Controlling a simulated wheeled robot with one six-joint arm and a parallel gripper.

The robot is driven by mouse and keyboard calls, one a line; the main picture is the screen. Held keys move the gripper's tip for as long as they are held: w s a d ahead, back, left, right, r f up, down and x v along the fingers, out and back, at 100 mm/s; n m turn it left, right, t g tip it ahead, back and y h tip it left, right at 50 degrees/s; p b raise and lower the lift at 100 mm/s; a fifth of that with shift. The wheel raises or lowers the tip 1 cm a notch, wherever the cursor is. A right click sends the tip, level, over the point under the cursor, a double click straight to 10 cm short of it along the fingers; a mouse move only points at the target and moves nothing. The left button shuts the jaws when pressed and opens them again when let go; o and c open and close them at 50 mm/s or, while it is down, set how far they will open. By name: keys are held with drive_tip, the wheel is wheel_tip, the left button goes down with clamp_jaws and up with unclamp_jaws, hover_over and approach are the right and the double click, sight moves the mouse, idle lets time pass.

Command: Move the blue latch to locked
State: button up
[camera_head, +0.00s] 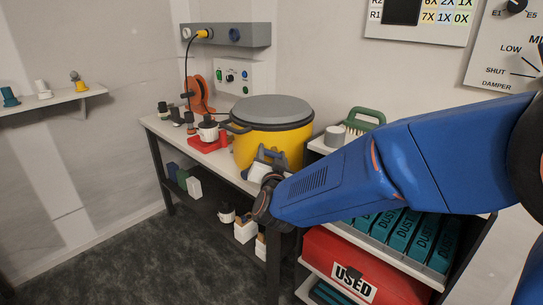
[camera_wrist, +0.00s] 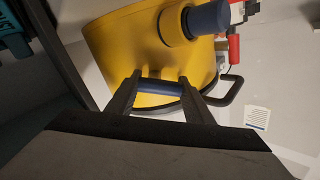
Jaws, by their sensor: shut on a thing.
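A yellow drum (camera_head: 262,143) with a grey lid (camera_head: 272,109) stands on the bench. It also fills the upper middle of the wrist view (camera_wrist: 120,45). The blue latch (camera_wrist: 162,88) is a short blue bar near the drum's dark rim. My gripper (camera_wrist: 160,90) has one finger at each end of this bar and is shut on it. In the head view my gripper (camera_head: 266,160) is at the drum's front, partly hidden by my wrist. I cannot tell from these views which position the latch is in.
A black side handle (camera_wrist: 232,92) sticks out from the drum close to my fingers. A yellow port with a blue cap (camera_wrist: 207,18) is on the drum. A red tray (camera_head: 208,143) with a jar stands left of the drum. A shelf with a red bin (camera_head: 385,275) is at right.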

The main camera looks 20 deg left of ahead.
drive_tip(key=m, duration=0.6)
drive_tip(key=shift+d+r+m, duration=0.15)
drive_tip(key=shift+r+m, duration=0.05)
drive_tip(key=shift+m, duration=0.1)
drive_tip(key=m, duration=0.6)
drive_tip(key=shift+w+d, duration=0.15)
drive_tip(key=shift+d, duration=0.1)
drive_tip(key=shift+m, duration=0.4)
drive_tip(key=o, duration=1)
drive_tip(key=shift+o, duration=0.2)
drive_tip(key=v, duration=1.7)
drive_tip(key=shift+s, duration=0.2)
